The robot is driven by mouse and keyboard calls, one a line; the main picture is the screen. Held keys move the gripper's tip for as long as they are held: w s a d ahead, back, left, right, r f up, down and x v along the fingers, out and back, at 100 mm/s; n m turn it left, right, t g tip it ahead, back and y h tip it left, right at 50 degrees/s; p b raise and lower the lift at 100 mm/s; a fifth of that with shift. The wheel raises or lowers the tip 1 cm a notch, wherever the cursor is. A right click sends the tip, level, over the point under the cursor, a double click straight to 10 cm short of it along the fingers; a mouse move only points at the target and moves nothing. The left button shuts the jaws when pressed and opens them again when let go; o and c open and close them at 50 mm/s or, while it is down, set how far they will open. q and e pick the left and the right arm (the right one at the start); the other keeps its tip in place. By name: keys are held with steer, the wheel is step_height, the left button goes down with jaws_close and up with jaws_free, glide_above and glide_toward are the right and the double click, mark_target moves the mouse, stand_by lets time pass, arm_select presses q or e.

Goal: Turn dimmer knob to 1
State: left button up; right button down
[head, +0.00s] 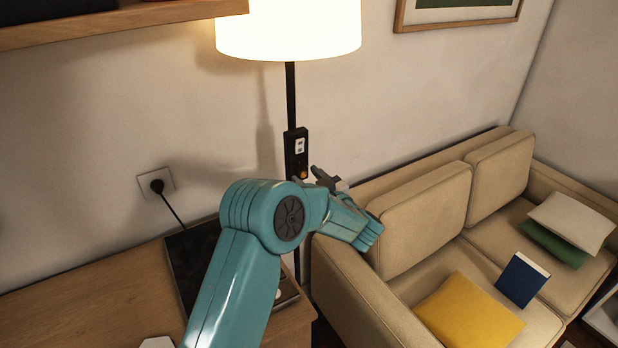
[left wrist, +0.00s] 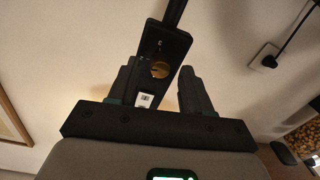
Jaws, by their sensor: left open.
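The dimmer box (head: 296,150) is a black panel on the lamp's thin black pole. Its brass-coloured round knob (head: 303,174) sits low on the panel, partly hidden by my left gripper (head: 308,176). In the left wrist view the knob (left wrist: 160,69) shows between the two dark fingers of my left gripper (left wrist: 158,72). The fingers are open, one on each side of the box; I cannot tell whether they touch it. A white label (left wrist: 145,100) is on the panel. The marks around the knob are too small to read. My right gripper is not in view.
The lit white lampshade (head: 288,28) is above. A beige sofa (head: 420,215) with cushions and a blue book (head: 522,279) stands at the right. A wooden table (head: 110,290) is at lower left, below a wall socket (head: 156,186). A wooden shelf (head: 120,22) is at upper left.

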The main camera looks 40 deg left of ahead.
arm_select(q)
jaws_close()
steer(key=shift+f, duration=0.1)
steer(key=shift+f+n+b, duration=0.15)
steer(key=shift+n+b, duration=0.25)
steer(key=shift+b, duration=0.35)
steer(key=n+b, duration=1.2)
steer(key=b, duration=0.5)
steer(key=shift+n+b, duration=1.4)
